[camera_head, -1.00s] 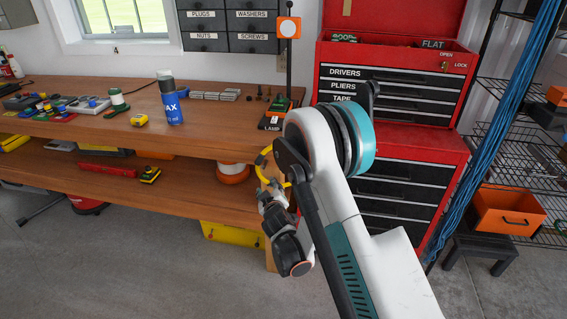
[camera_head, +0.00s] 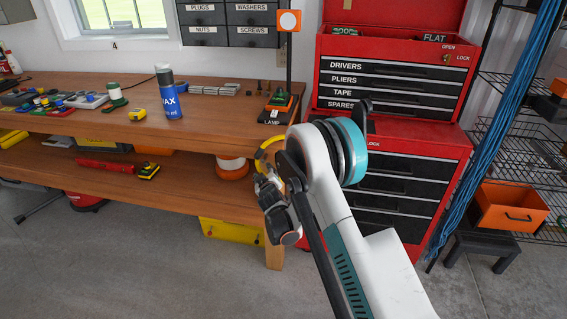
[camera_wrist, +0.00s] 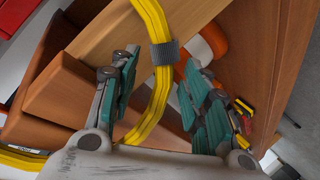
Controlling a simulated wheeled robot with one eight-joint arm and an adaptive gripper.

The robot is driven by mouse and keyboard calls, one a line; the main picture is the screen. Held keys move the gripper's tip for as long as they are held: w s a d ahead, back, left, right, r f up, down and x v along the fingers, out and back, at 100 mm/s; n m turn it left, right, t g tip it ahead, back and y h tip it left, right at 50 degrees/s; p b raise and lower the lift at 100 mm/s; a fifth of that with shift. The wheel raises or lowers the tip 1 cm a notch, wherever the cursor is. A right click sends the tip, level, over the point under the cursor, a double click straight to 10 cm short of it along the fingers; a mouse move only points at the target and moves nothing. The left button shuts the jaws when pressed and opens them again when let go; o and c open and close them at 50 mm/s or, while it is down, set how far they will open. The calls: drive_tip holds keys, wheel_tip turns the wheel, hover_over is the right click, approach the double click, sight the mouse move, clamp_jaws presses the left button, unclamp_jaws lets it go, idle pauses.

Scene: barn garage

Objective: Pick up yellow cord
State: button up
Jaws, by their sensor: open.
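The yellow cord (camera_head: 262,155) hangs as a loop at the right end of the workbench (camera_head: 215,148). In the wrist view the cord (camera_wrist: 152,18) is a bundle of strands bound by a grey band (camera_wrist: 164,52). My gripper (camera_wrist: 158,72) is open, with its teal-padded fingers on either side of the cord. The band lies between the fingertips, and the cord runs down between the fingers towards the palm. I see no clear contact. In the head view my gripper (camera_head: 267,182) is at the bench end, partly hidden by my arm.
The red tool chest (camera_head: 395,138) stands right of the bench. A lamp switch box (camera_head: 279,108) and a blue wax bottle (camera_head: 169,95) stand on the bench top. An orange and white roll (camera_head: 233,168) sits on the lower shelf. Open floor lies in front.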

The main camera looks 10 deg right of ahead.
clamp_jaws()
drive_tip(key=shift+r, duration=0.2)
idle(0.3)
